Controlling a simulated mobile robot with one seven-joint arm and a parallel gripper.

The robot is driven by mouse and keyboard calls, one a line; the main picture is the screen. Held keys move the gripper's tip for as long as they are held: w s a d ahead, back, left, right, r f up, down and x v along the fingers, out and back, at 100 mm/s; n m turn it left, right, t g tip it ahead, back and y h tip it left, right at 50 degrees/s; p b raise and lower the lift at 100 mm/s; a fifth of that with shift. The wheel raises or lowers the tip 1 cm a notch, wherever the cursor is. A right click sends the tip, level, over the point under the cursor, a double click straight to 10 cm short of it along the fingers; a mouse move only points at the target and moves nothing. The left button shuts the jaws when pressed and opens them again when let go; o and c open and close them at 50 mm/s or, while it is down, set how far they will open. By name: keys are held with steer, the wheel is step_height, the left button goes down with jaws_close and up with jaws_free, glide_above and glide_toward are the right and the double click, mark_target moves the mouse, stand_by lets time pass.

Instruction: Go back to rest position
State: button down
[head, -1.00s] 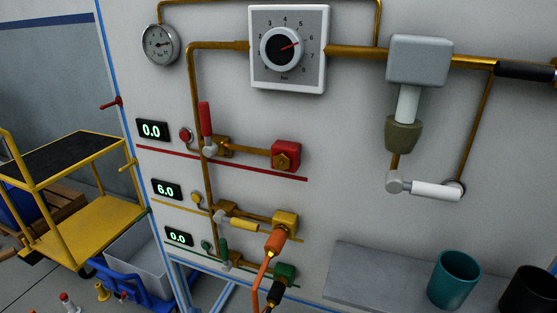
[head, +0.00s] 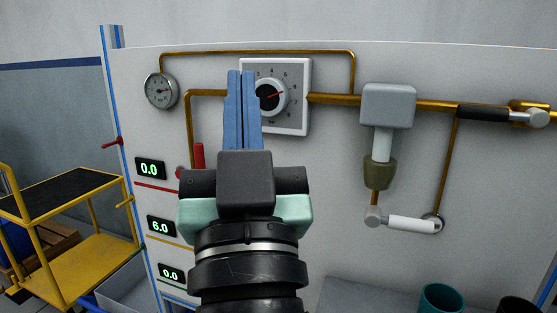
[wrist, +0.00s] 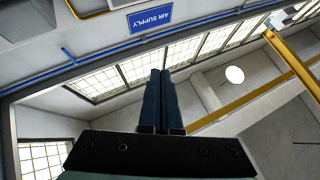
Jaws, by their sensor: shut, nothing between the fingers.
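My gripper (head: 243,90) stands upright in the middle of the head view, its blue fingers pointing up and closed together with nothing between them. It is in front of the wall panel and covers part of the square pressure dial (head: 297,110) and the pipes and valves below it. In the wrist view the gripper's fingers (wrist: 160,85) also point up, side by side, toward the ceiling and high windows.
The panel carries a round gauge (head: 161,91), a red handle (head: 199,157), three displays, and a grey box valve (head: 388,106). A yellow cart (head: 75,250) stands at left. A teal cup (head: 441,298) is at lower right. An "AIR SUPPLY" sign (wrist: 150,17) shows in the wrist view.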

steer(key=s+d+r+m+t+h+p, duration=0.1)
steer(key=s+d+r+t+h+p, duration=0.15)
steer(key=s+r, duration=0.6)
step_height(320, 180, up, 25)
steer(key=w+p, duration=0.2)
steer(key=p, duration=2.3)
steer(key=shift+w+d, duration=0.2)
steer(key=shift+d, duration=0.15)
steer(key=shift+h, duration=0.25)
